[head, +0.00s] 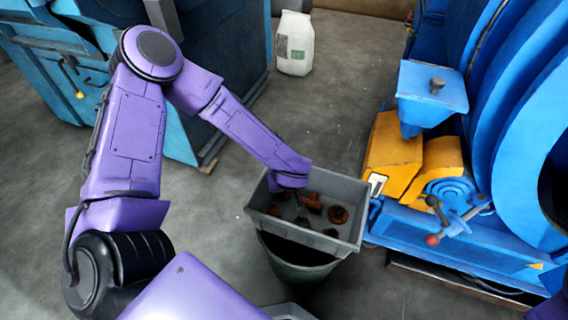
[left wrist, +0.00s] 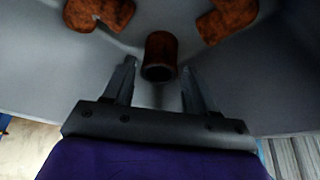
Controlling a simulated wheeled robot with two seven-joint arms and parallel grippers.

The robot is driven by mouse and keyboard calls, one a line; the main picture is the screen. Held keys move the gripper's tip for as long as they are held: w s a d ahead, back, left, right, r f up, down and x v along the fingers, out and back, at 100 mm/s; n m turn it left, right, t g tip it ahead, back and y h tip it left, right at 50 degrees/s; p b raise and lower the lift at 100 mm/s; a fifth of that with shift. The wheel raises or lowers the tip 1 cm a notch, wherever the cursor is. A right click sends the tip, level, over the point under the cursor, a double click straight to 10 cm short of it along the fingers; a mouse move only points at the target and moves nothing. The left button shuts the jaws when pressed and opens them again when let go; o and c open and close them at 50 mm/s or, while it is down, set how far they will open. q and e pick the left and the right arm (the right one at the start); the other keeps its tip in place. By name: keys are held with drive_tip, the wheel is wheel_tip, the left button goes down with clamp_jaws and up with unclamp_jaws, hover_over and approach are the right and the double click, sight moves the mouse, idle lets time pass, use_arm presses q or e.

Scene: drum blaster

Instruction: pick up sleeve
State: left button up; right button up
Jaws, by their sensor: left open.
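The sleeve (left wrist: 161,50), a short rusty brown cylinder, is in the grey bin, seen in the left wrist view between and just beyond my finger tips. My left gripper (left wrist: 158,72) is open, with one finger on each side of the sleeve's near end. I cannot tell whether either finger touches it. In the head view my left gripper (head: 299,205) reaches down into the bin (head: 348,240), and I cannot tell there which part is the sleeve. My right gripper is not in view.
Other rusty parts lie in the bin, including two bent ones (left wrist: 98,12) (left wrist: 228,18) beyond the sleeve. The bin's walls surround my gripper. A dark green tub (head: 296,272) is under the bin. A blue machine (head: 470,240) stands close on the right.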

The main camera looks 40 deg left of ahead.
use_arm(q)
drive_tip(key=x, duration=0.2)
drive_tip(key=shift+w+f, duration=0.15)
drive_tip(key=shift+f, duration=0.2)
drive_tip(key=shift+r, duration=0.15)
drive_tip(key=shift+c, duration=0.7)
drive_tip(key=c, duration=0.9)
drive_tip(key=shift+r, duration=0.1)
clamp_jaws()
wheel_tip(320, 180, up, 18)
drive_tip(key=p, duration=0.8)
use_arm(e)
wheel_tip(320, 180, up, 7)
